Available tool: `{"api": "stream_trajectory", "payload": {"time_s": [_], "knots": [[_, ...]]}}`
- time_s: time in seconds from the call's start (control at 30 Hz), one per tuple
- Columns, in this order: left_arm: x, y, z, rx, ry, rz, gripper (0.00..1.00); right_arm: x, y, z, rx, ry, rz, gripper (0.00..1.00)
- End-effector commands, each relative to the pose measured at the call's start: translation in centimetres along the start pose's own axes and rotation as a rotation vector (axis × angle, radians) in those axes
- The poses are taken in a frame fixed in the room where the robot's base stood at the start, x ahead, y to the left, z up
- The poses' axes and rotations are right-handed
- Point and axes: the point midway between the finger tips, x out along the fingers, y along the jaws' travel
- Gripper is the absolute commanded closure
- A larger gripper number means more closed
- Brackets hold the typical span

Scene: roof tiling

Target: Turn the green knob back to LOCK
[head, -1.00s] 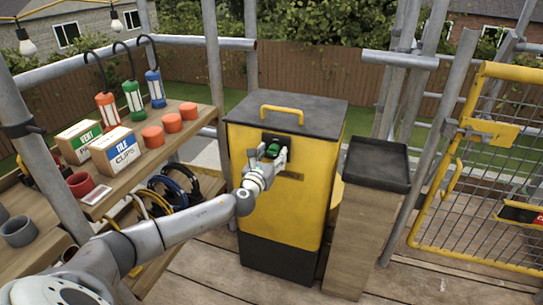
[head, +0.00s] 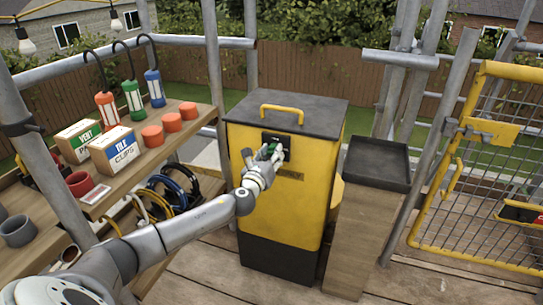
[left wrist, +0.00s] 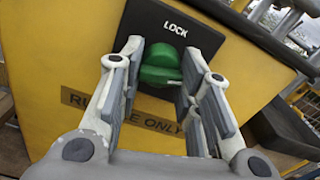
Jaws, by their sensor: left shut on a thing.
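The green knob (left wrist: 160,62) sits on a black plate (left wrist: 205,38) with the word LOCK above it, on the front of a yellow cabinet (head: 285,205) with a dark lid. My left gripper (left wrist: 162,68) has one finger on each side of the knob and is shut on it. In the head view the gripper (head: 271,152) covers most of the knob (head: 276,146). The fingers hide part of the knob, so its exact pointing is hard to tell. My right gripper is not in view.
A wooden post with a black tray (head: 378,163) stands close right of the cabinet. A shelf (head: 150,165) with lamps, boxes and orange pots is at the left. A yellow mesh gate (head: 490,180) is at the far right. Scaffold poles stand around.

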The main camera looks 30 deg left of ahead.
Motion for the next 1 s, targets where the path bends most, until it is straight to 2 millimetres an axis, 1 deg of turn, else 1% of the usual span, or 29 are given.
{"api": "stream_trajectory", "payload": {"time_s": [0.27,0.6,1.0], "knots": [[0.0,-0.1,-0.1,-0.262,0.0,0.0,0.92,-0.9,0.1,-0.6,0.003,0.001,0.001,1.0],[0.0,-0.1,0.0,-0.586,-0.001,0.002,0.92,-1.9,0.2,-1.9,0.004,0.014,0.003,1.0],[0.0,-0.1,0.1,-0.964,-0.001,0.002,0.92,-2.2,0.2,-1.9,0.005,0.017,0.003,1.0]]}}
